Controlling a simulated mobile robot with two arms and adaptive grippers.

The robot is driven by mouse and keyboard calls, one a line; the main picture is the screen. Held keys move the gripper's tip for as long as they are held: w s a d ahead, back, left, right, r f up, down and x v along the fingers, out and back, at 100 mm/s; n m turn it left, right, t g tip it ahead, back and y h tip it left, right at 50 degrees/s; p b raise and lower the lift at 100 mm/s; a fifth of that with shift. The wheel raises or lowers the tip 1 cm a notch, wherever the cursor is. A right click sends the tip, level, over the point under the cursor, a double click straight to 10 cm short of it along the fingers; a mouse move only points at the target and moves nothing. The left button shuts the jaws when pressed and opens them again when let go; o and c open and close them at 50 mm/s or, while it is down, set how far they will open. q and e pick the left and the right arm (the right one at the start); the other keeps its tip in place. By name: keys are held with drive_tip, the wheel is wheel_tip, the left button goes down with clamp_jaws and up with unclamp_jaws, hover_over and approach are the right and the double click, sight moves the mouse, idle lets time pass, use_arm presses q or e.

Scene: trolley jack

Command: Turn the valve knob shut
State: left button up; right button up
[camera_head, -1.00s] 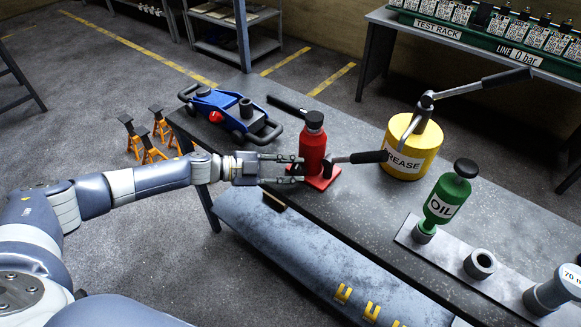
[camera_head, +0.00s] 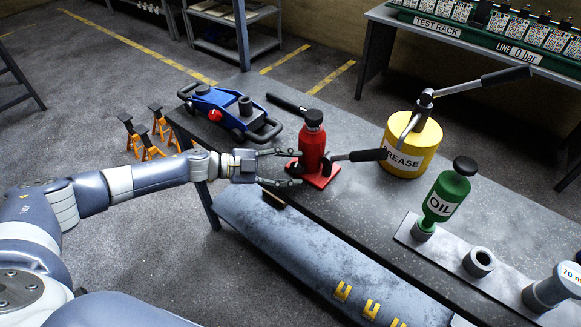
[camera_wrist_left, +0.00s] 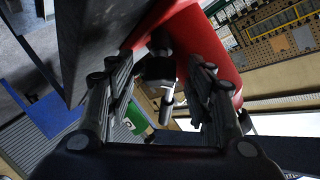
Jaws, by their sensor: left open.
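A red bottle jack (camera_head: 312,145) stands upright on its red base plate (camera_head: 320,178) near the workbench's front edge. A small dark valve knob (camera_head: 294,168) sits low on its left side. In the left wrist view the dark knob (camera_wrist_left: 158,68) shows between the fingers, in front of the red body (camera_wrist_left: 205,45). My left gripper (camera_head: 301,168) is open, with one finger on each side of the knob and a gap on both sides. Its tips reach close to the red body; whether they touch it is unclear. My right gripper is not in view.
A black-handled lever (camera_head: 355,156) sticks out right of the bottle jack. A blue trolley jack (camera_head: 225,108) lies behind left. A yellow grease can (camera_head: 418,145) and a green oil bottle (camera_head: 447,195) stand to the right. The bench (camera_head: 370,225) is bare in front.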

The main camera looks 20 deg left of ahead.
use_arm(q)
drive_tip(key=v, duration=1.1)
drive_tip(key=shift+s+a, duration=0.2)
